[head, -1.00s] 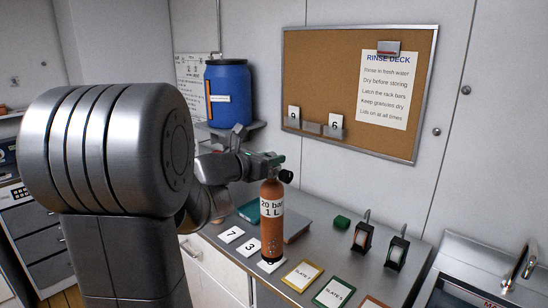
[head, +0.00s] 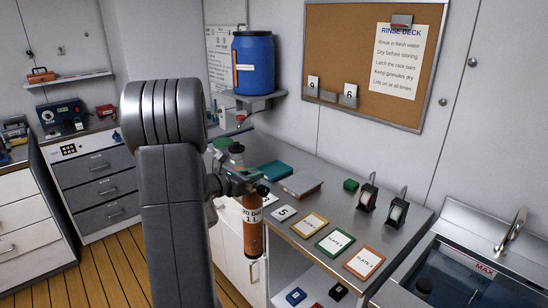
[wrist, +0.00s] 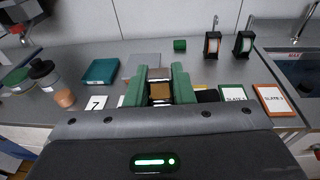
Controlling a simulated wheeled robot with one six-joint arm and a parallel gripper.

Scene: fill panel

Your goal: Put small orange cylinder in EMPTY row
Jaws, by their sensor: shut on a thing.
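The small orange cylinder (head: 253,238), with a white label reading "20 bar 1 L" and a dark valve on top, hangs upright in the head view. My gripper (head: 245,182) is shut on its top end, and the cylinder is in front of the counter's front edge. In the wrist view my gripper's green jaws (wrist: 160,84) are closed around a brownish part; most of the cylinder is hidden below. No row marked EMPTY can be read in these views.
An open shelf with small blocks (head: 296,296) is below. A sink (head: 460,275) stands at right. Wooden floor (head: 110,270) is clear at left.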

